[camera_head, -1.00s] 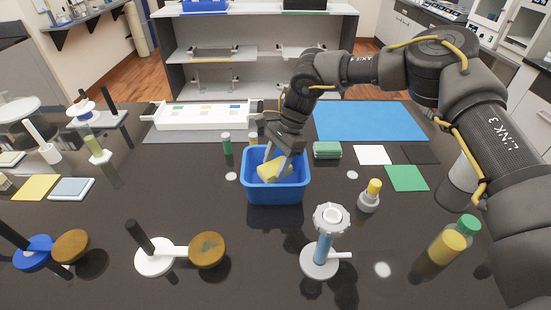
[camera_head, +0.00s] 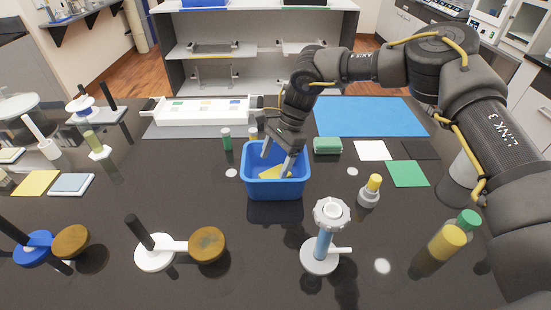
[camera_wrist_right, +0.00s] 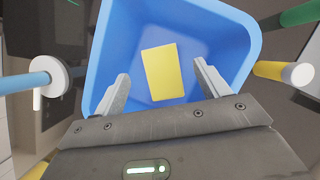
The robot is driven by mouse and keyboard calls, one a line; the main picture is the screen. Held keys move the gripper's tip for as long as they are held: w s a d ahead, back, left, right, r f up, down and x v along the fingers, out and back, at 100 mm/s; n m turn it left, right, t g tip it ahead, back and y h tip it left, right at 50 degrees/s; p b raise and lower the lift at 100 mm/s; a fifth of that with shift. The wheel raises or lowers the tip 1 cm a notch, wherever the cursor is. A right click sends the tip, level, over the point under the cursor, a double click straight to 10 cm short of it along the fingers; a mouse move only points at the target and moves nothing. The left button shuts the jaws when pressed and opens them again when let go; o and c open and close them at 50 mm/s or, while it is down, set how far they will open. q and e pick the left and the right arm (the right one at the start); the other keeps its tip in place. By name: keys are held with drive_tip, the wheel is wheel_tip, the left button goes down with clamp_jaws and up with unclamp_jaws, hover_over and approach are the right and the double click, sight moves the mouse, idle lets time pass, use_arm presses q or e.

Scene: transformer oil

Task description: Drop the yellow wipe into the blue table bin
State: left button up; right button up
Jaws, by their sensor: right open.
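The yellow wipe (camera_head: 275,172) lies inside the blue table bin (camera_head: 276,188), apart from the fingers. In the right wrist view the wipe (camera_wrist_right: 163,72) rests on the floor of the bin (camera_wrist_right: 113,40), between and beyond my fingertips. My right gripper (camera_head: 277,165) is open and empty, with its fingers reaching down into the bin's opening. The right wrist view shows the two fingers (camera_wrist_right: 162,82) spread wide on either side of the wipe. My left gripper is not in view.
A green sponge-like block (camera_head: 327,145) and a green-capped vial (camera_head: 227,139) stand close to the bin. A valve-like stand with a white knob (camera_head: 324,240) is in front right. A white tray (camera_head: 200,110) is behind. Dark table is clear directly in front of the bin.

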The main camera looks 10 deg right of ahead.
drive_tip(key=shift+r, duration=0.1)
drive_tip(key=shift+w+d+r, duration=0.1)
drive_tip(key=shift+d+r, duration=0.1)
drive_tip(key=shift+r, duration=0.1)
drive_tip(key=b+v, duration=0.2)
drive_tip(key=v, duration=0.8)
